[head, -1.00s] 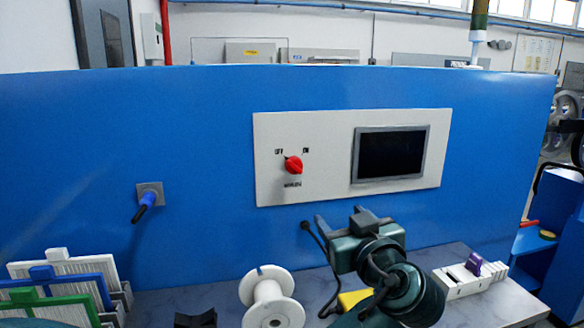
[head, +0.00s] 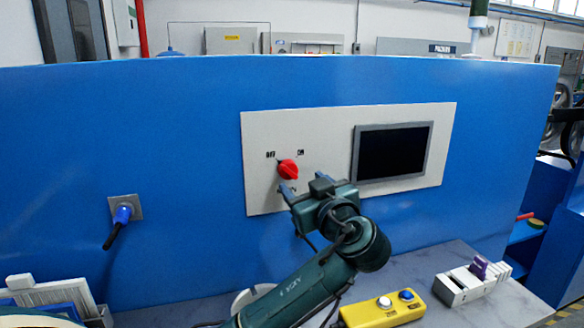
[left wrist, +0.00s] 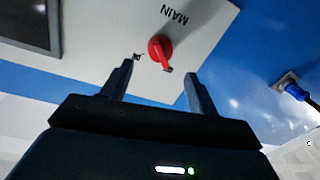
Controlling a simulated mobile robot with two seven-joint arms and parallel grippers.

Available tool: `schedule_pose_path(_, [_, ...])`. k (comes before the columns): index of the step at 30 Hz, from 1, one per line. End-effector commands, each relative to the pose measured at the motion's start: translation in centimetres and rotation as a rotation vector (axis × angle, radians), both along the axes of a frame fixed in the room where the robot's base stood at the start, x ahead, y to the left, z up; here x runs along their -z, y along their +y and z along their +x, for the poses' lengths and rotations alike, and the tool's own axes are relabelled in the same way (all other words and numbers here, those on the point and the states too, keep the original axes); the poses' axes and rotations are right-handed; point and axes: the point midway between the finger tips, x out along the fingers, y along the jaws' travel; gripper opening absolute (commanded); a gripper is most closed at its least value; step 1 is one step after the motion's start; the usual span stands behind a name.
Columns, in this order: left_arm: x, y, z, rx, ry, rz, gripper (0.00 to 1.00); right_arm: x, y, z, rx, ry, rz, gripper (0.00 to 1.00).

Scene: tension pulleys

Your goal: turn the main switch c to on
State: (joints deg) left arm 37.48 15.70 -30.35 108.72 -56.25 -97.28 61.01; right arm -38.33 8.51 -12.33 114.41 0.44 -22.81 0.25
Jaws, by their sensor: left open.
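The main switch is a red knob (head: 288,170) on a light panel (head: 330,118) fixed to the blue wall, with OFF printed at its upper left and ON at its upper right. Its pointer appears turned toward OFF. In the left wrist view the red knob (left wrist: 160,50) appears upside down beside the word MAIN. My left gripper (head: 303,184) is open and empty, just below and right of the knob in the head view. In the left wrist view its fingers (left wrist: 158,74) stand apart on either side of the knob's line, with no visible contact. My right gripper is not in view.
A dark screen (head: 391,152) sits right of the switch on the panel. A blue plug (head: 122,214) sticks out of the wall at left. A yellow button box (head: 383,311) and a white block with a purple part (head: 474,280) rest on the grey bench (head: 430,268).

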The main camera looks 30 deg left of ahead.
Motion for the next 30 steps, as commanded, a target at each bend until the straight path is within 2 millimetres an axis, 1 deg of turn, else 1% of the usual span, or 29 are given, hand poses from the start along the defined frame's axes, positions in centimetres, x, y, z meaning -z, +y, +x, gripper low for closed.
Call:
schedule_pose_path(1, [-0.4, 1.0, 0.6, -0.005, 0.001, 0.005, 0.60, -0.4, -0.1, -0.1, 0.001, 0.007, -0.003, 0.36])
schedule_pose_path(6, [-0.3, 3.6, 2.5, -0.003, 0.002, 0.003, 0.60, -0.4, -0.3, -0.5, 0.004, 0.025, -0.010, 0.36])
schedule_pose_path(12, [-0.2, 5.2, 3.8, 0.000, 0.000, 0.001, 0.60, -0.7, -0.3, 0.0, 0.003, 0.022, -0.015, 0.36])
schedule_pose_path(16, [0.0, 5.6, 4.1, 0.001, 0.000, 0.000, 0.60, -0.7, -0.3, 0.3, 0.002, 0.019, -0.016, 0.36])
schedule_pose_path(23, [0.0, 5.6, 4.1, 0.001, 0.000, -0.001, 0.60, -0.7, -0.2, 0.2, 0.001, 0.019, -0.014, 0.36])
schedule_pose_path(30, [0.0, 5.6, 4.1, 0.001, 0.000, -0.001, 0.41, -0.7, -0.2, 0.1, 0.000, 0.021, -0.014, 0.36])
